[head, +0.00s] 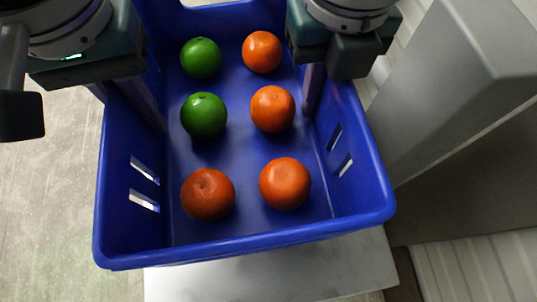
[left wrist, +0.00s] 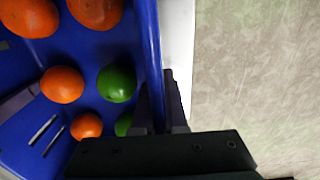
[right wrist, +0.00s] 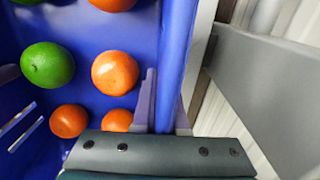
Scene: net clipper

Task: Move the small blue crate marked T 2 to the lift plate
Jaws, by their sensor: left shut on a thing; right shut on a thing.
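A blue crate (head: 245,236) fills the middle of the head view, holding two green fruits (head: 204,115) and several orange ones (head: 285,184). No T 2 mark shows on the visible sides. My left gripper (head: 135,105) is shut on the crate's left wall, one finger inside; the left wrist view shows its fingers astride the rim (left wrist: 153,60). My right gripper (head: 316,88) is shut on the right wall, also astride the rim in the right wrist view (right wrist: 176,60). A pale flat surface (head: 270,275) lies under the crate's near edge; I cannot tell whether it is the lift plate or whether they touch.
A grey block-like structure (head: 440,90) stands close to the crate's right side. Ribbed white panels (head: 470,270) lie beyond it at the lower right. Mottled beige floor (head: 50,200) is open on the left.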

